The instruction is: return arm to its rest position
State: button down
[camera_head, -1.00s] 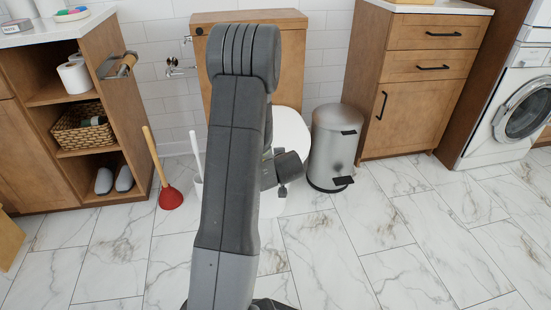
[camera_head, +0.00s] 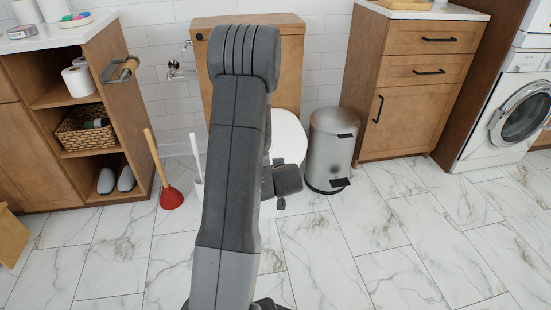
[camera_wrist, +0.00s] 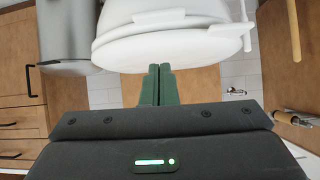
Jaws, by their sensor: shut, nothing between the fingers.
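My arm rises in the middle of the head view, folded at its top joint in front of the toilet (camera_head: 289,140). My gripper (camera_wrist: 158,68) shows in the wrist view with its two dark green fingers side by side, shut and empty. In that view the white toilet (camera_wrist: 170,52) lies just beyond the fingertips. In the head view the fingers are mostly hidden behind my own arm; only part of the wrist shows at its right.
A steel pedal bin (camera_head: 331,150) stands right of the toilet. A red plunger (camera_head: 171,197) and a white brush handle (camera_head: 196,158) stand to its left. An open shelf unit (camera_head: 92,93) is at left, a wooden cabinet (camera_head: 415,100) and washing machine (camera_head: 515,118) at right. The marble floor in front is clear.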

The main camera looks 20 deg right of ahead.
jog(key=s+f, duration=0.1)
jog(key=s, duration=0.2)
jog(key=s+a+f, duration=0.1)
jog(key=shift+s+f, duration=0.2)
jog(key=shift+f, duration=0.15)
